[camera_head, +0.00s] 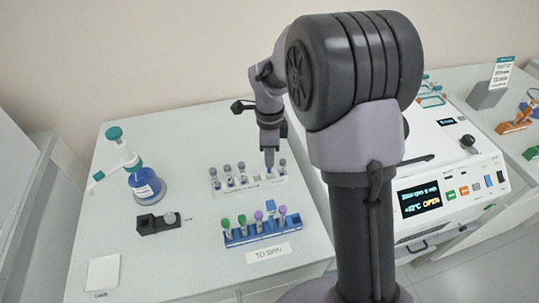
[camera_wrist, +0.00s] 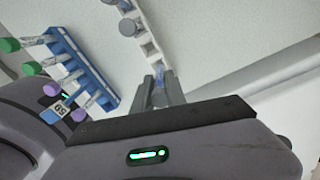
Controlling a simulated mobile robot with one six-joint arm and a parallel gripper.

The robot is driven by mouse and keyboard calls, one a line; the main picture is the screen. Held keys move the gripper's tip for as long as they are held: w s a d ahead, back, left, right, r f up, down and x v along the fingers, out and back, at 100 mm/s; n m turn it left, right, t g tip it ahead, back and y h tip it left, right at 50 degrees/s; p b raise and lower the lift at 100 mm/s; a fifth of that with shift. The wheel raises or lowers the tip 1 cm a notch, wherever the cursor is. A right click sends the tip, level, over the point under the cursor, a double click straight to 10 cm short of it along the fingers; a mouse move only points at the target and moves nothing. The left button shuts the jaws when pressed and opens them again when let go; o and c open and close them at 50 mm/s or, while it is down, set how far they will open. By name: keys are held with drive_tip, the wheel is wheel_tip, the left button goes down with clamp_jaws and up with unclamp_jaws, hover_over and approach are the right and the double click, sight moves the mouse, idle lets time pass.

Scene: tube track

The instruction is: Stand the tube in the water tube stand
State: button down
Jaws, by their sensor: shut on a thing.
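My gripper (camera_head: 269,165) points down over the right part of the white tube rack (camera_head: 252,182). It is shut on a slim tube with a bluish body (camera_wrist: 161,78), which shows between the fingers in the wrist view. The tube is at the rack, close to the grey-capped tube at the right end. I cannot tell whether its foot is seated in a hole. My fingers hide its top. Several grey-capped tubes (camera_head: 228,175) stand in the left part of the rack. No label naming the water stand is readable.
A blue rack (camera_head: 262,235) with green- and purple-capped tubes stands in front, behind a "TO SPIN" card (camera_head: 268,253).

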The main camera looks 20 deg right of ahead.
sight(269, 173)
drive_tip(key=shift+f+b, duration=0.4)
drive_tip(key=shift+b, duration=0.1)
idle(0.5)
drive_tip(key=shift+f+b, duration=0.5)
drive_tip(key=shift+f, duration=0.05)
drive_tip(key=shift+f, duration=0.1)
drive_tip(key=shift+f+b, duration=0.5)
drive_tip(key=shift+b, duration=0.05)
drive_tip(key=c, duration=1.3)
unclamp_jaws()
